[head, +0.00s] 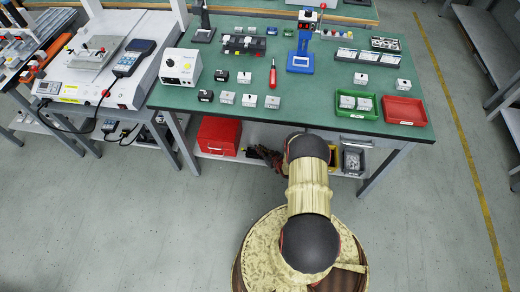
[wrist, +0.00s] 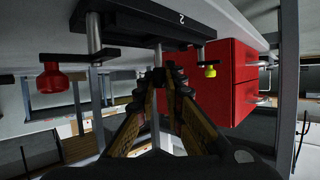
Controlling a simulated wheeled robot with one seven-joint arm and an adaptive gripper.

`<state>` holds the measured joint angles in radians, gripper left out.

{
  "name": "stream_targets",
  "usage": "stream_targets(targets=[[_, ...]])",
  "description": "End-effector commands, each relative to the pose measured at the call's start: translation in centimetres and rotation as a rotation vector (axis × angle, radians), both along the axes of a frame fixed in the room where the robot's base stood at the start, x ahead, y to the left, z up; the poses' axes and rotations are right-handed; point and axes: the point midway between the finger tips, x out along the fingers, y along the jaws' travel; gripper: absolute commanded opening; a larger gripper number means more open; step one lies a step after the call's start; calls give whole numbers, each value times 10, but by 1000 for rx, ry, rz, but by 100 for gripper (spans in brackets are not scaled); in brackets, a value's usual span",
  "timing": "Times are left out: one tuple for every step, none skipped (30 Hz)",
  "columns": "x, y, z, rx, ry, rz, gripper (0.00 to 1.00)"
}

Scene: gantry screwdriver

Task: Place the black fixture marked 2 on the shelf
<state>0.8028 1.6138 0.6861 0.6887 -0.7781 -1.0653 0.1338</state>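The black fixture marked 2 (wrist: 135,24) fills the upper part of the wrist view, which looks upside down. It has metal posts, a red knob (wrist: 52,78) and a small yellow knob (wrist: 210,71). My gripper (wrist: 158,78) has its fingertips drawn together on a black upright piece at the fixture's middle. In the head view my gripper (head: 268,155) is at the bench's front edge, beside the lower shelf (head: 228,155). The pale shelf surface (wrist: 45,22) lies right behind the fixture in the wrist view. I cannot tell whether they touch.
A red drawer box (head: 219,136) stands on the lower shelf left of my gripper; the wrist view shows it close beside the fixture (wrist: 235,85). Grey and yellow-edged bins (head: 353,160) are to the right. The green bench top (head: 325,90) above holds several parts and trays.

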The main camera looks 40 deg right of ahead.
Motion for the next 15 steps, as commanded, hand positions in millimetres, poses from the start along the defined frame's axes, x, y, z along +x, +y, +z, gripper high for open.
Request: stream_targets(targets=[[0,0,0,-1,0,1,12],[0,0,0,-1,0,1,14],[0,0,0,0,0,1,16],[0,0,0,-1,0,1,18],[0,0,0,-1,0,1,20],[0,0,0,0,0,1,22],[0,0,0,0,0,1,24],[0,0,0,0,0,1,26],[0,0,0,0,0,1,28],[0,0,0,0,0,1,28],[0,0,0,0,0,1,28],[0,0,0,0,0,1,28],[0,0,0,0,0,1,28],[0,0,0,0,0,1,28],[0,0,0,0,0,1,28]])
